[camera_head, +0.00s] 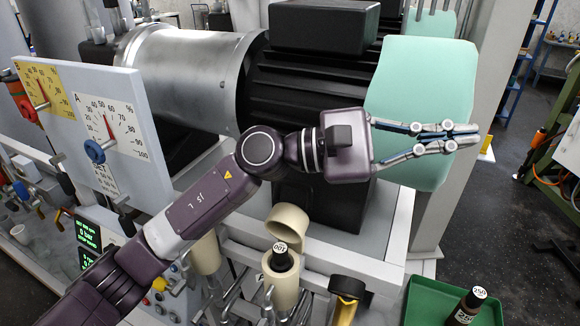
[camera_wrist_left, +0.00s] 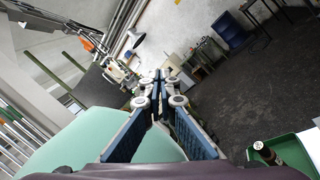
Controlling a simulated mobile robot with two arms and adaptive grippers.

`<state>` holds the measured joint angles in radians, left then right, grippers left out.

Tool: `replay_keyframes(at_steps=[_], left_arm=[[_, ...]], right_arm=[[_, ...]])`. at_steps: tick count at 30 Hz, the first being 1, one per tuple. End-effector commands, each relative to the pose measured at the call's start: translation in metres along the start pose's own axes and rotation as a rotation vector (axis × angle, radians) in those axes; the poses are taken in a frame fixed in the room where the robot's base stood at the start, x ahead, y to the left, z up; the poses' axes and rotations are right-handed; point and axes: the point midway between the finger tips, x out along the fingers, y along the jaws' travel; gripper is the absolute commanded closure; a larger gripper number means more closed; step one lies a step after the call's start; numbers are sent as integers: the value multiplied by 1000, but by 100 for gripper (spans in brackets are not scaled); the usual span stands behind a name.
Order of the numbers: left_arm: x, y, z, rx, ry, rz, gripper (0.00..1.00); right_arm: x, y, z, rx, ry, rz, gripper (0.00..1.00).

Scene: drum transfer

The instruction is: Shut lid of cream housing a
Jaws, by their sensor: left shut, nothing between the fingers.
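A cream housing (camera_head: 281,288) stands upright at the lower middle of the head view. Its cream lid (camera_head: 288,223) is swung up and open at the back. A dark bottle with a white cap marked 100 (camera_head: 280,255) sits in its mouth. A second cream housing (camera_head: 207,254) is partly hidden behind my left arm. No letter shows on either housing. My left gripper (camera_head: 466,138) is shut and empty, up and to the right of the open lid, in front of the mint-green block; it also shows in the left wrist view (camera_wrist_left: 160,85). My right gripper is not in view.
A green tray (camera_head: 415,300) with a dark bottle marked 250 (camera_head: 467,306) lies at the lower right. A black and yellow part (camera_head: 346,292) stands right of the housing. The mint-green block (camera_head: 420,85) and gauge panel (camera_head: 125,165) stand higher. Metal levers crowd the housing's front.

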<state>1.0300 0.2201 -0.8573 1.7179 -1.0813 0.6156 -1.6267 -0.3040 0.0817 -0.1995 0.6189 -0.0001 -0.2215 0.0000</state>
Motion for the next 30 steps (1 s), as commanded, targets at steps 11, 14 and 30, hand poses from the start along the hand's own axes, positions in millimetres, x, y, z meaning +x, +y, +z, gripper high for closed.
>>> replay_keyframes(at_steps=[11, 14, 30], left_arm=[[-117, -3, -107, 974, 463, -1108, 100], [-168, 29, -108, 1062, 556, -1344, 100], [-241, 57, -124, 1091, 664, -1643, 100]], right_arm=[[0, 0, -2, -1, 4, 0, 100], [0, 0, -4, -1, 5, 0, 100], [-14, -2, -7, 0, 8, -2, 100]])
